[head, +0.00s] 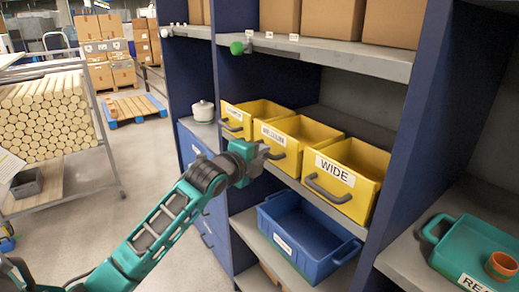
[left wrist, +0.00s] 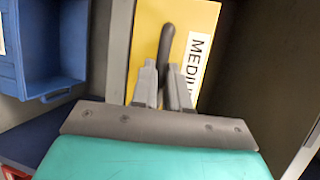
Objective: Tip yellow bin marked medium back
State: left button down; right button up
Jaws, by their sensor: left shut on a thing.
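The yellow bin marked medium (head: 299,133) stands on the middle shelf between two other yellow bins. Its label is partly readable in the left wrist view, where the bin's yellow front (left wrist: 148,25) and dark handle (left wrist: 166,42) show. My left gripper (head: 265,157) is at the front of this bin. In the left wrist view my left gripper (left wrist: 164,82) has its fingers closed on either side of the handle. The bin appears level with its neighbours. My right gripper is not in view.
The yellow bin marked wide (head: 362,178) is close on the right, and another yellow bin (head: 236,120) on the left. A blue bin (head: 318,262) sits on the shelf below. A grey shelf with cardboard boxes (head: 388,22) hangs above. A teal tray (head: 470,250) is at right.

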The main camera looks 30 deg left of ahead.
pick_arm(q)
jog(key=c, duration=1.1)
grip_release()
jog(key=s, duration=0.4)
jog(key=s+r, duration=0.1)
jog(key=s, duration=0.3)
jog(key=s+r, duration=0.1)
jog(key=s, duration=0.3)
jog(key=shift+s+d+r, duration=0.1)
jog(key=shift+s+r, duration=0.15)
